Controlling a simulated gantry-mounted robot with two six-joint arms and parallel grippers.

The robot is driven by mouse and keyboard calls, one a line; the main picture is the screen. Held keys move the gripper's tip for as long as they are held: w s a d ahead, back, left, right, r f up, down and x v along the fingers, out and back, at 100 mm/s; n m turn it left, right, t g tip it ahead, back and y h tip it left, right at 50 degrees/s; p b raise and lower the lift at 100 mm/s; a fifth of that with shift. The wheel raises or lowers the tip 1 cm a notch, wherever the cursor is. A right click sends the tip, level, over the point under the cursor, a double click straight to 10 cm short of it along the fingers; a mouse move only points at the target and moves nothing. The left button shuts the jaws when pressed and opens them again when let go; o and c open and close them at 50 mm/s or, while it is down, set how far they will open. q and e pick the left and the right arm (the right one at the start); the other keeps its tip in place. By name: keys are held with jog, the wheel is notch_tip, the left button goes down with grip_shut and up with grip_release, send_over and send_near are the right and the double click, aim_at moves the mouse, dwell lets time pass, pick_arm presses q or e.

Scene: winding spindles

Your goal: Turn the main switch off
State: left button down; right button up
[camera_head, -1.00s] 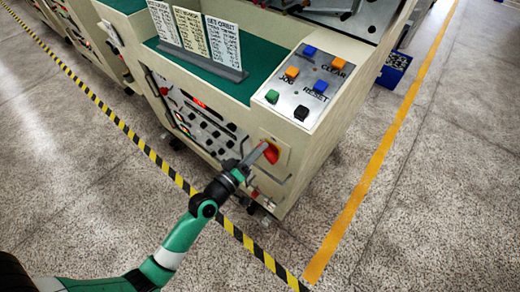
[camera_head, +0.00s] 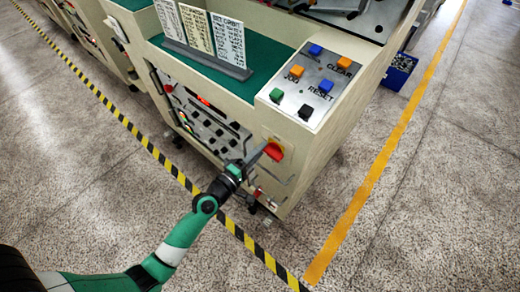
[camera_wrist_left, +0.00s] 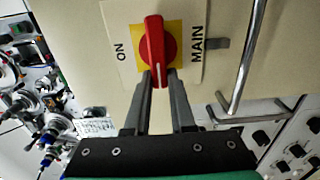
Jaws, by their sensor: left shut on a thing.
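The main switch is a red handle (camera_wrist_left: 152,45) on a yellow square, set in a white plate marked ON and MAIN. In the head view the red handle (camera_head: 274,151) is on the machine's front face, near its right corner. In the left wrist view the handle's white-lined end points down between the fingers, at a right angle to the direction of the ON mark. My left gripper (camera_wrist_left: 159,76) is shut on this end, a finger on each side. In the head view my left gripper (camera_head: 262,154) partly covers the switch. My right gripper is out of view.
A metal rail handle (camera_wrist_left: 243,65) sticks out close to the switch. A button panel (camera_head: 308,85) slopes above it, and a control panel (camera_head: 207,128) with knobs is to its left. The floor in front is clear, with a striped line (camera_head: 150,148).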

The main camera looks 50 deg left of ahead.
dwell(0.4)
pick_arm(q)
jog(key=c, duration=0.8)
grip_release()
jog(key=shift+o, duration=0.2)
jog(key=s+d+b, duration=0.2)
jog(key=s, duration=0.9)
jog(key=shift+s, duration=0.25)
